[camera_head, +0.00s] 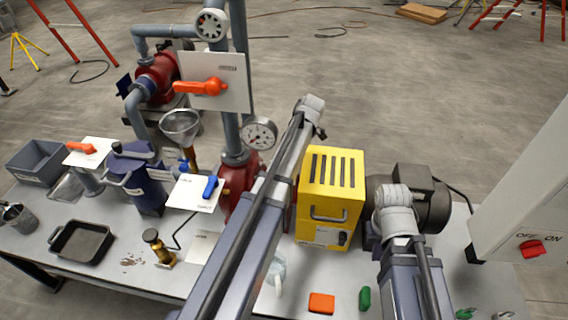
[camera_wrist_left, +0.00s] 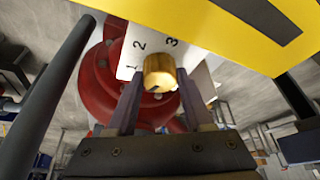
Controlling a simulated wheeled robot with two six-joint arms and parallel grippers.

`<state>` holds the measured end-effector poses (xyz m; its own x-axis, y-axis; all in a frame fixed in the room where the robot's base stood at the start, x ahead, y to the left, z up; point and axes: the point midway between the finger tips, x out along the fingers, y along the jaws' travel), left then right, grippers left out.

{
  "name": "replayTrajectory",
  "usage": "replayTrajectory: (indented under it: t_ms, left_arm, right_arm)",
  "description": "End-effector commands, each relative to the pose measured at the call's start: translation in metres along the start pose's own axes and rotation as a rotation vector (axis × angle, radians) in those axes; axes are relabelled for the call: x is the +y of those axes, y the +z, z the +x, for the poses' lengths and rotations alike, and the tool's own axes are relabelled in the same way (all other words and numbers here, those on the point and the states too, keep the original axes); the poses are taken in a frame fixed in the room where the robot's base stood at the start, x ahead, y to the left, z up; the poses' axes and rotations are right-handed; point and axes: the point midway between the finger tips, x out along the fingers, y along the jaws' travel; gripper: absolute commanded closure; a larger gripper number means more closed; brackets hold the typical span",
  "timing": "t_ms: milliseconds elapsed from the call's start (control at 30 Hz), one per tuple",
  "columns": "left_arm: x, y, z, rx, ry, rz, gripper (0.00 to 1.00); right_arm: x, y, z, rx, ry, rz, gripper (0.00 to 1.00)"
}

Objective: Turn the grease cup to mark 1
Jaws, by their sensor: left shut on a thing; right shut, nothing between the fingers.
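The grease cup (camera_wrist_left: 159,72) is a brass, round knob in the left wrist view, in front of a white plate (camera_wrist_left: 131,62) with black numerals; 2 and 3 read above the knob. A dark mark shows low on the knob; I cannot tell which numeral it points to. My left gripper (camera_wrist_left: 157,88) is shut on the grease cup, one finger on each side. In the head view the cup and left fingers are hidden behind my left arm. My right arm (camera_head: 398,225) stands at the front right; its gripper is shut and empty, its fingers hard to make out.
A yellow case (camera_head: 328,190) stands close beside the left gripper, and its edge fills the top right of the wrist view. A red pump body (camera_wrist_left: 100,85) lies behind the plate.

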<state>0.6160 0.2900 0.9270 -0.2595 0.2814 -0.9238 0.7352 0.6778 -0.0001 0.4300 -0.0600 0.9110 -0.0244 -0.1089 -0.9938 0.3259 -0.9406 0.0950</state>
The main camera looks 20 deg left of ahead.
Motion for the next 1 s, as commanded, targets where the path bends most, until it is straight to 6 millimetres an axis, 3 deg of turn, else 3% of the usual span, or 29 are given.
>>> replayTrajectory:
  t_ms: [1000]
  left_arm:
    - [-0.0051,-0.0017,0.0007,0.0,0.263,0.636,1.0]
  right_arm:
    - [0.0,0.0,0.0,0.0,0.0,0.0,1.0]
